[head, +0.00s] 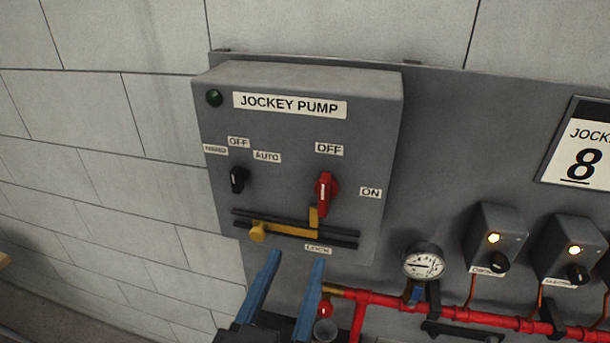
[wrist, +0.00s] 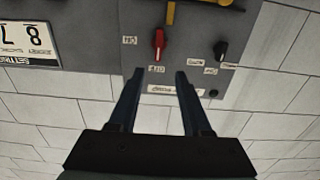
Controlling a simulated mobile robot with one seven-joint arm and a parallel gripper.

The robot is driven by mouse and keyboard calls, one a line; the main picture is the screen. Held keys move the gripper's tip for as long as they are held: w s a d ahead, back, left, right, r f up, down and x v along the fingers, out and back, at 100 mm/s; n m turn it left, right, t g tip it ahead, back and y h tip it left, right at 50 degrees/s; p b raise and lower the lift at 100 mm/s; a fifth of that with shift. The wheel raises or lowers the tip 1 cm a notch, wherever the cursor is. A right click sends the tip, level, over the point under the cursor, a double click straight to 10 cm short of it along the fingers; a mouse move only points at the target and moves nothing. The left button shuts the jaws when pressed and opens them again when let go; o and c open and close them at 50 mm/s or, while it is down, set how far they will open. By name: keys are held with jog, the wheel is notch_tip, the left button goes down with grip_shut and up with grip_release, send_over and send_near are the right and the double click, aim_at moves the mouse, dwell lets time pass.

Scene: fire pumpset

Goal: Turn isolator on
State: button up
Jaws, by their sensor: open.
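The grey jockey pump box (head: 290,85) is on the wall panel. Its red isolator handle (head: 325,193) stands upright under the OFF label (head: 329,149); the ON label (head: 371,193) is to its right. A yellow lock slider (head: 285,229) lies in a dark rail below, its upright tab at the handle's lower end; I cannot tell if they touch. My gripper (head: 295,262) is open and empty, below the box in the head view. In the inverted wrist view the red handle (wrist: 158,42) appears just beyond and between the fingertips (wrist: 159,72).
A black selector knob (head: 238,180) is left of the isolator. A pressure gauge (head: 423,262), red pipe (head: 465,314) and small grey switch boxes (head: 497,240) are at the lower right. The block wall (head: 90,150) to the left is clear.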

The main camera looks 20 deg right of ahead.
aim_at(323, 197)
jog(key=b+x, duration=0.6)
jog(key=x, duration=0.6)
jog(key=shift+s+d+r, duration=0.1)
jog(key=shift+d, duration=0.1)
jog(key=shift+w+d, duration=0.2)
jog(key=shift+w, duration=0.2)
grip_shut()
